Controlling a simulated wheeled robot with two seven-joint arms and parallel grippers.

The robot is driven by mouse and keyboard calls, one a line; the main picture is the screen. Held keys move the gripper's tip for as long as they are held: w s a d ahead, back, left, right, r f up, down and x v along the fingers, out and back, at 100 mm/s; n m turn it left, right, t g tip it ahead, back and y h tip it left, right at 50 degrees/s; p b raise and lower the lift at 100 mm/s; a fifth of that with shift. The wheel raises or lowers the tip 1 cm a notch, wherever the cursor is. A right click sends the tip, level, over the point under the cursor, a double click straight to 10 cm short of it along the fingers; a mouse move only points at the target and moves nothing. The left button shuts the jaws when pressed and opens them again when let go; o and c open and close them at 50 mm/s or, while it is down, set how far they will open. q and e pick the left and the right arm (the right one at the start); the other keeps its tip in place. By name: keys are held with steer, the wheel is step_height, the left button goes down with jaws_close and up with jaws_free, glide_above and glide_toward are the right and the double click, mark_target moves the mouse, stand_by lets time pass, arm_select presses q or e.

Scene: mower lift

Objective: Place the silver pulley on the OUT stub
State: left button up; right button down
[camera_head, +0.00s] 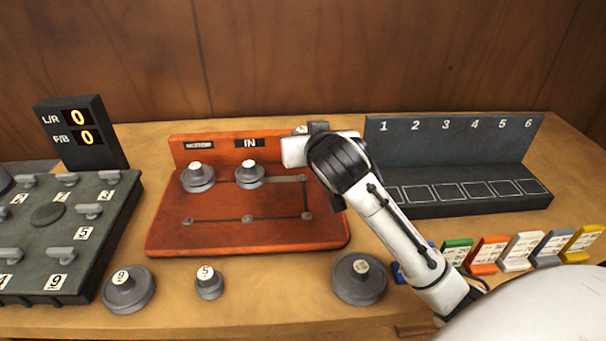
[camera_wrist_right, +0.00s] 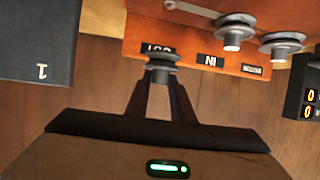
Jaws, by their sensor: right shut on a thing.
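My right gripper (camera_wrist_right: 160,88) is shut on a small grey-silver pulley (camera_wrist_right: 161,67), seen between its fingertips in the right wrist view. It holds the pulley in front of the back panel of the orange board (camera_head: 215,238), near its right end. In the head view the right hand and wrist (camera_head: 318,128) cover that end, and the held pulley is mostly hidden. A label at that end is partly covered by the pulley in the wrist view, so I cannot read it fully. Two grey pulleys sit on the board, one below the IN label (camera_head: 249,143). My left gripper is not in view.
Loose pulleys stand along the table front: one marked 9 (camera_head: 129,289), one marked 5 (camera_head: 208,282) and a wide one (camera_head: 359,279). A dark numbered rack (camera_head: 460,207) stands right, with coloured cards in front. A dark panel (camera_head: 62,240) and display (camera_head: 80,133) stand left.

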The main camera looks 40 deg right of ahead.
step_height(320, 180, down, 8)
steer(key=shift+f+b, duration=0.1)
steer(key=shift+b, duration=0.2)
steer(key=c, duration=1.5)
jaws_free()
steer(key=shift+f, duration=0.1)
steer(key=shift+c, duration=0.2)
steer(key=shift+s+a+r, duration=0.15)
steer(key=shift+r, duration=0.1)
steer(key=v, duration=1.1)
steer(key=shift+s, duration=0.35)
steer(key=shift+a, duration=0.1)
